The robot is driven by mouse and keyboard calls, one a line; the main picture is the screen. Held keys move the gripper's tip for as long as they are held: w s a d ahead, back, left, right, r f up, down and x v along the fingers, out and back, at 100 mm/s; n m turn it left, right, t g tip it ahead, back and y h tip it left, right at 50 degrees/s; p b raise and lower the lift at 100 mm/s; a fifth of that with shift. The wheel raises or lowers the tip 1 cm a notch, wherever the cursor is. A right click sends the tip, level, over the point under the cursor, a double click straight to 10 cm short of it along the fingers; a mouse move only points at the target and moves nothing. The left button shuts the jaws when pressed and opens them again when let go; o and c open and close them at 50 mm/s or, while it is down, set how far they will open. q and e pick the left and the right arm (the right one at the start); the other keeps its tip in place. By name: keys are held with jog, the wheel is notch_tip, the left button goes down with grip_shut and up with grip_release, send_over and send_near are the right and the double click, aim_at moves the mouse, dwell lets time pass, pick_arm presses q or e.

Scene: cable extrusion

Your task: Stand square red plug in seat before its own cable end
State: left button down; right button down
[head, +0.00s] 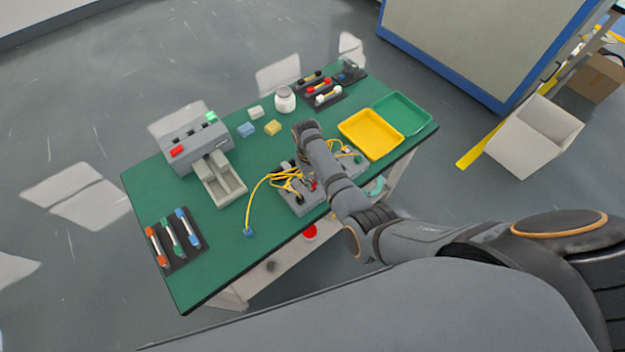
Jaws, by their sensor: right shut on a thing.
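A small red piece (313,185), which looks like the square red plug, shows at the left edge of my right arm, low over the grey cable fixture (296,203). My right arm comes in from the right and bends over this fixture. My right gripper (312,178) is mostly hidden behind its own arm link; it is shut on what appears to be the red plug. A yellow cable (257,190) loops over the fixture and ends at a blue plug (248,232) on the green mat. The seat under the gripper is hidden. My left gripper is out of view.
A grey machine (190,140) with a tray stands at the left. Racks of coloured parts lie front left (182,262) and at the back (306,80). Yellow (371,135) and green (402,114) trays are at the right. Small blocks and a white jar (285,100) stand behind.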

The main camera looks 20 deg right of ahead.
jog(key=shift+f+b, duration=0.35)
jog(key=shift+f, duration=0.2)
jog(key=c, duration=1.1)
grip_release()
notch_tip(320, 180, up, 12)
jog(key=w, duration=0.1)
jog(key=shift+w+a, duration=0.15)
jog(key=shift+a, duration=0.1)
